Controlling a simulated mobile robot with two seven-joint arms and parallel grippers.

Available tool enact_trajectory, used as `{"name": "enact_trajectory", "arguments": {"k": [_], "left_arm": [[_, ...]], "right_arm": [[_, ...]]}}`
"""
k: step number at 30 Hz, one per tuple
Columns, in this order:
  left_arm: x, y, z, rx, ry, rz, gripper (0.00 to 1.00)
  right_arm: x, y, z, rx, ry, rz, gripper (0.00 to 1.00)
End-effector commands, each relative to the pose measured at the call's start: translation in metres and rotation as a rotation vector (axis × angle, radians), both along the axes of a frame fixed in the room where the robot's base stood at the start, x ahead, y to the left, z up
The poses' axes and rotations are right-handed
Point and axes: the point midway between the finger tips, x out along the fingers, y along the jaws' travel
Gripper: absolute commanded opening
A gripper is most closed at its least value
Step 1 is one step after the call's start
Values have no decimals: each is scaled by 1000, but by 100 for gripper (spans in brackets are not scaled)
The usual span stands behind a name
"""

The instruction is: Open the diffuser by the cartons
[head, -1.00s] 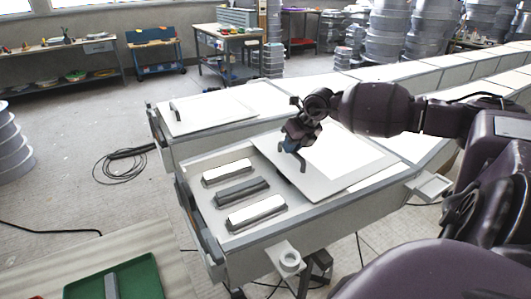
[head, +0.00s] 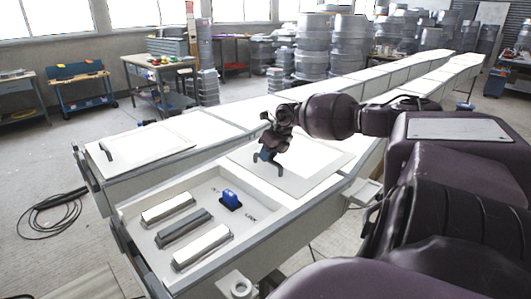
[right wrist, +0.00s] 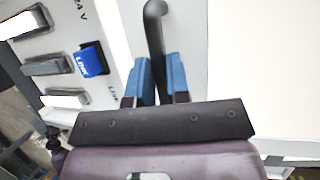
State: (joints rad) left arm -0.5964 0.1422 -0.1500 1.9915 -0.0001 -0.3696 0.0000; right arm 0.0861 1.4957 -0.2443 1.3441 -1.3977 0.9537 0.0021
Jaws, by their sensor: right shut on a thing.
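The diffuser is a flat white panel (head: 312,172) with a dark bent handle (head: 272,168), lying on the nearer light box (head: 262,243). My right gripper (head: 268,155) is shut on this handle; in the right wrist view its blue fingers (right wrist: 157,82) stand on both sides of the dark bar (right wrist: 156,32). The panel covers the box's far part. The near part is open, showing bar-shaped parts (head: 184,228) and a blue block (head: 231,198) beside printed lettering. My left gripper is out of view. I cannot pick out cartons.
A second box with a white panel (head: 152,144) and its own handle (head: 106,153) stands to the left. Pale box tops run on behind. Grey stacked moulds (head: 314,45) stand at the back. A black cable (head: 48,213) lies coiled on the floor at left.

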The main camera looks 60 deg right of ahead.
Motion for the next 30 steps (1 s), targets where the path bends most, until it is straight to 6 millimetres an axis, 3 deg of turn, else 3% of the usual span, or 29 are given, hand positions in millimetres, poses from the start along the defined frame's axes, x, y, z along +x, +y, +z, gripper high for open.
{"name": "enact_trajectory", "arguments": {"k": [4,5,9,20,30], "left_arm": [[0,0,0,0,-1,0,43],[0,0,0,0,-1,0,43],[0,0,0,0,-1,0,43],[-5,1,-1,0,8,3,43],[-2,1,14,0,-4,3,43]], "right_arm": [[0,0,0,0,1,0,0],[0,0,0,0,1,0,20],[0,0,0,0,1,0,41],[-2,0,4,-2,1,-1,42],[-23,-5,51,-5,1,1,42]]}}
